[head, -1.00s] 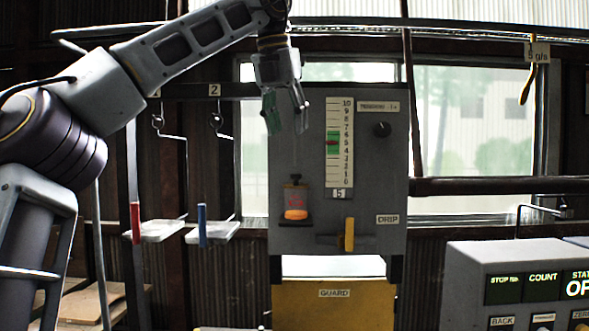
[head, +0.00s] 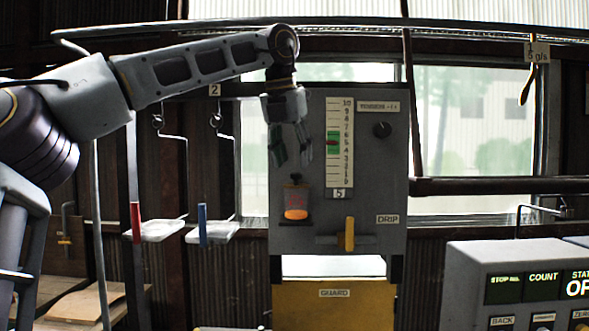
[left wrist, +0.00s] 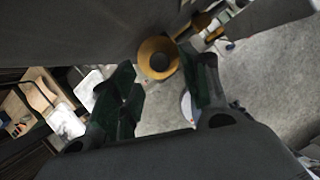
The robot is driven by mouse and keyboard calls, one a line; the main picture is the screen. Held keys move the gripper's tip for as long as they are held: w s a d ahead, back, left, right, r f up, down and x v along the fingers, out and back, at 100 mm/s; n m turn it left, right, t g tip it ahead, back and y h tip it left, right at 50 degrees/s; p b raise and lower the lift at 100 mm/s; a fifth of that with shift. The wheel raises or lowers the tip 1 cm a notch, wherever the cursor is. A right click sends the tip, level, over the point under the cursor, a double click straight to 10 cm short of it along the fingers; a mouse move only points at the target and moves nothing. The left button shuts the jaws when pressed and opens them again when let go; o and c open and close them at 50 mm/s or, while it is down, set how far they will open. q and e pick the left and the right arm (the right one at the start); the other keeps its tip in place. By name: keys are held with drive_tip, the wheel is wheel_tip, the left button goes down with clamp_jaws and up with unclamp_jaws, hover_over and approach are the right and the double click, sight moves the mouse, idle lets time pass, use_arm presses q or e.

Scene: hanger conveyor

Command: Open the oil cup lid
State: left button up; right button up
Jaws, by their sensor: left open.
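The oil cup (head: 296,201) is a small clear cup with orange oil low in it, standing on a ledge on the front of the grey panel. Its dark lid (head: 295,181) is on top and looks closed. My left gripper (head: 292,163) points down just above the lid, fingers apart and empty, with a small gap in the picture. In the left wrist view its two dark fingers (left wrist: 165,75) are spread. My right gripper is not in view.
The grey panel (head: 370,205) carries a scale (head: 339,140), a black knob (head: 382,129) and a yellow drip handle (head: 349,234). A yellow guard (head: 335,308) is below. Two hanging trays (head: 160,231) are to the left. A control box (head: 470,270) stands at right.

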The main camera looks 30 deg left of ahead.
sight(296, 180)
use_arm(q)
drive_tip(key=shift+x, duration=1.75)
drive_tip(key=shift+c, duration=0.5)
clamp_jaws()
